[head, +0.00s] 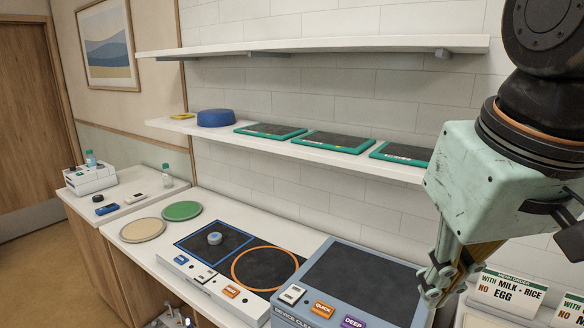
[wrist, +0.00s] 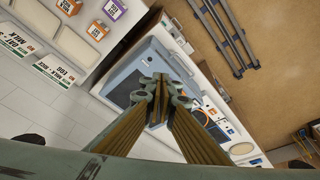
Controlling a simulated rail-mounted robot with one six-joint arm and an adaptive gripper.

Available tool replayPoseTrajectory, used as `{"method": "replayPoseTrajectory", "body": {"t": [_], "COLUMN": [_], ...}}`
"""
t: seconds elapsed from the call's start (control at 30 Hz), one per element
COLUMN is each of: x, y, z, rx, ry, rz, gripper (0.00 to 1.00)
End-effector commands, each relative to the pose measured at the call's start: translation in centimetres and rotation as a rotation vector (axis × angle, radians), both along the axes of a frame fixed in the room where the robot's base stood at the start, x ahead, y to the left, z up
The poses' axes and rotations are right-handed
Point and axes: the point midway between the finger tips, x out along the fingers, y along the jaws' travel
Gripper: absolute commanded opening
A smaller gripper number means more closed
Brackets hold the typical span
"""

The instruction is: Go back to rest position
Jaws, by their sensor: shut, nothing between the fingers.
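My gripper (head: 440,284) hangs at the right of the head view, fingers pointing down. It is above and in front of the right side of the blue-grey device cleaner (head: 290,313). In the wrist view my gripper (wrist: 160,88) has its fingertips together with nothing between them. The device cleaner (wrist: 138,62) shows behind the fingertips there, partly hidden by them. My gripper appears apart from the counter, but the exact gap cannot be told.
A menu card (head: 508,290) stands right of my gripper. A shelf (head: 270,146) behind holds green-edged trays (head: 337,141) and a blue round item (head: 215,118).

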Motion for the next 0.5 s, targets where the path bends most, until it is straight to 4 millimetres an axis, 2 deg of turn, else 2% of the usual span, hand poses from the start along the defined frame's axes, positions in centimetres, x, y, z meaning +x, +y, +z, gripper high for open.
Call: {"method": "replayPoseTrajectory", "body": {"t": [0.1, 0.3, 0.5], "x": [-2.1, -5.2, -7.0], "y": [-0.6, -1.3, -1.6], "z": [-0.9, -2.4, -3.3], "rx": [0.007, 0.017, 0.023], "ry": [-0.01, -0.023, -0.031], "rz": [-0.028, -0.068, -0.095], "gripper": [0.0, 0.0, 0.0]}}
